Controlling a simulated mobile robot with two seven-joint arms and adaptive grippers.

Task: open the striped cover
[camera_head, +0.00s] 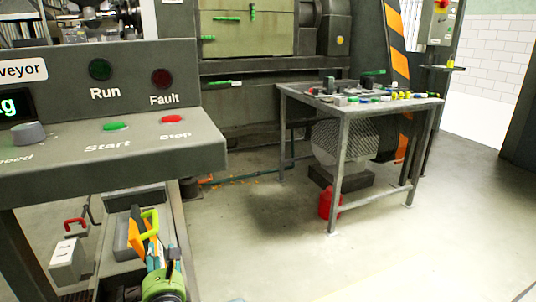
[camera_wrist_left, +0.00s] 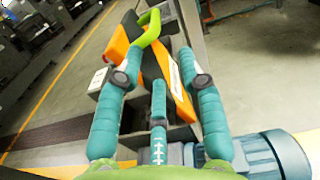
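An orange and dark cover (camera_head: 148,240) with a bright green handle (camera_head: 151,217) is low at the left in the head view, below the control panel. In the left wrist view the orange cover (camera_wrist_left: 181,88) is tilted, bears a white label, and its green handle (camera_wrist_left: 150,28) stands at its upper end. The handle lies past the fingertips; I cannot tell whether anything touches. In the head view the left gripper (camera_head: 160,259) partly overlaps the cover. My right gripper is not in view.
The control panel (camera_head: 150,150) overhangs the cover at the left. A blue-grey motor (camera_wrist_left: 275,155) is at lower right in the left wrist view. A metal table (camera_head: 345,108) with small parts and a red container (camera_head: 325,203) stand to the right. Floor between is clear.

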